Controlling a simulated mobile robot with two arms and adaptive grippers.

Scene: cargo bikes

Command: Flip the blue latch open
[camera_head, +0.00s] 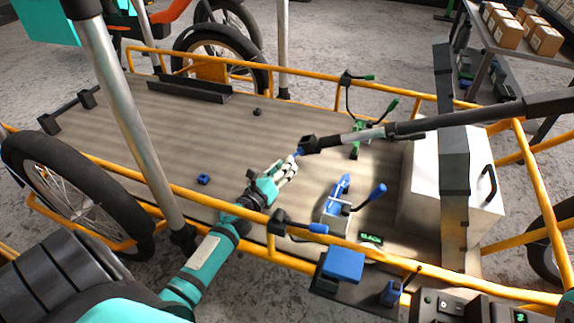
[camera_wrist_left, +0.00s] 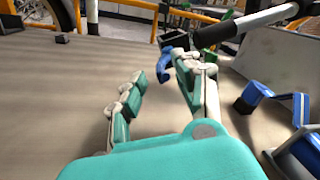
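My left gripper (camera_head: 285,172) is teal and white and reaches over the wooden cargo deck from the lower left. In the left wrist view its two fingers (camera_wrist_left: 158,80) are spread, with nothing between them. My right gripper is not in view.
Yellow rails (camera_head: 180,190) border the deck (camera_head: 150,125). A green clamp (camera_head: 358,140) stands behind. A small blue block (camera_head: 204,179) lies at left. The deck's left part is mostly clear.

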